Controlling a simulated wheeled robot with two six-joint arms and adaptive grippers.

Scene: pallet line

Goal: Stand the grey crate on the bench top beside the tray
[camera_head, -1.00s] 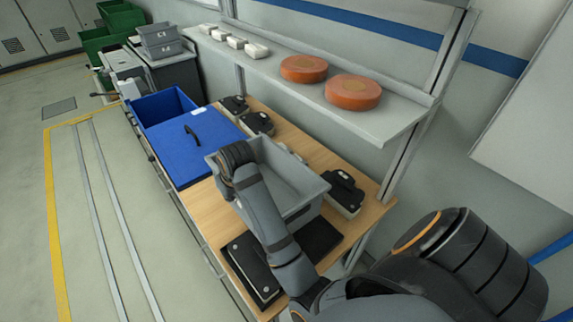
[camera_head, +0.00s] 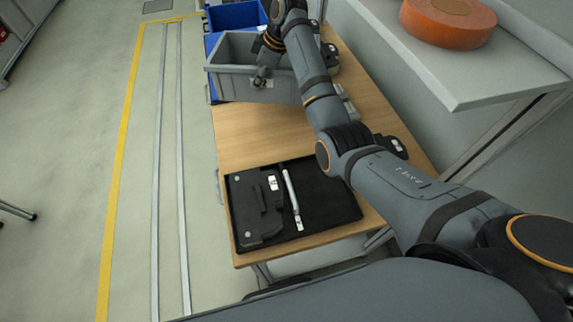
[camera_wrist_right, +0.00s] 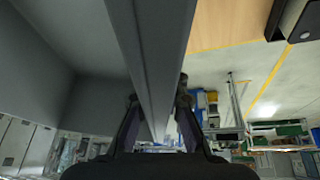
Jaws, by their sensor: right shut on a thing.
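The grey crate (camera_head: 232,87) is an open-topped box over the far part of the wooden bench top (camera_head: 250,132). My right gripper (camera_head: 262,79) is shut on its near wall; the wrist view shows the fingers (camera_wrist_right: 158,128) on both sides of the crate's wall (camera_wrist_right: 150,45). I cannot tell whether the crate's base touches the bench. The black tray (camera_head: 328,215) lies flat at the near end, holding a dark part and a light rod. Bare wood shows between crate and tray. My left gripper is out of view.
A blue bin (camera_head: 232,17) stands behind the crate, partly hidden by it. A grey shelf (camera_head: 465,85) with an orange disc (camera_head: 448,22) overhangs at the right. Dark devices (camera_head: 391,147) sit along the bench's right side.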

